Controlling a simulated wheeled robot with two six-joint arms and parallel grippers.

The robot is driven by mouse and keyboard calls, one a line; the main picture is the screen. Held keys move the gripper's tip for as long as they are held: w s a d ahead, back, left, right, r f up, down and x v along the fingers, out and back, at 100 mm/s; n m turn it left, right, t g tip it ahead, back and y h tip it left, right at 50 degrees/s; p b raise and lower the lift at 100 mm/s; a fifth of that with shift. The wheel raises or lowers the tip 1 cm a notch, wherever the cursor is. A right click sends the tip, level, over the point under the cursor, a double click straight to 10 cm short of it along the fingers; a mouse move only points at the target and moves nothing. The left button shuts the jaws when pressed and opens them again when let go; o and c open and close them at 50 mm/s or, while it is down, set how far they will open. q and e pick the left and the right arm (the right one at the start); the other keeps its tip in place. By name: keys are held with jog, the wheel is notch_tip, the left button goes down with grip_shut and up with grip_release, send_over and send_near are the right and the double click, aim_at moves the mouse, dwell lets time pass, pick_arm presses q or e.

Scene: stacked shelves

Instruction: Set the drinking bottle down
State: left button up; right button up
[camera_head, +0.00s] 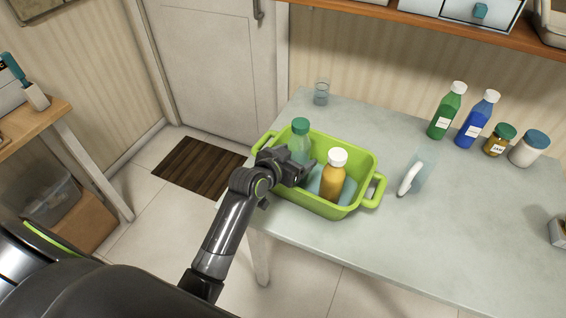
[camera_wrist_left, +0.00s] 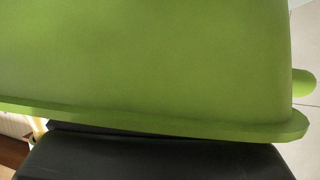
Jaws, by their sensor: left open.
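A translucent green bottle with a green cap (camera_head: 300,128), which looks like the drinking bottle, stands upright in the left part of a light green basket (camera_head: 362,158). Its lower part is hidden by my gripper and the basket. My left gripper (camera_head: 306,168) is open at the basket's near left side, in front of the bottle. I cannot tell whether its fingers touch the bottle. In the left wrist view the green basket (camera_wrist_left: 160,60) fills most of the picture, very close, and no bottle shows. My right gripper is not in view.
An orange bottle with a white cap (camera_head: 333,182) shares the basket. A clear glass (camera_head: 321,94) stands behind it. A white-handled item (camera_head: 410,178) lies to the right. A green bottle (camera_head: 444,117), a blue bottle (camera_head: 476,122) and jars stand at the back right. The table front is clear.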

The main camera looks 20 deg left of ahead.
pick_arm(q)
jog(key=v, duration=1.1)
jog(key=shift+s, duration=0.3)
jog(key=shift+a+r, duration=0.1)
jog(key=s+a+f+n+g+y, duration=0.1)
jog(key=s+a+f+g+y, duration=0.2)
jog(key=s, duration=0.5)
jog(key=s+a+f+n+g, duration=0.1)
jog(key=s+a+f+g, duration=0.25)
jog(key=s, duration=0.55)
jog(key=s+a+f+n+g+y, duration=0.1)
jog(key=s+a+f+g+y, duration=0.15)
jog(key=s+f, duration=0.4)
notch_tip(320, 180, down, 22)
jog(key=a+g, duration=0.2)
jog(key=s+d+f+g+h, duration=0.1)
jog(key=s+f, duration=1.5)
jog(key=shift+d+f, duration=0.25)
jog(key=shift+d, duration=0.05)
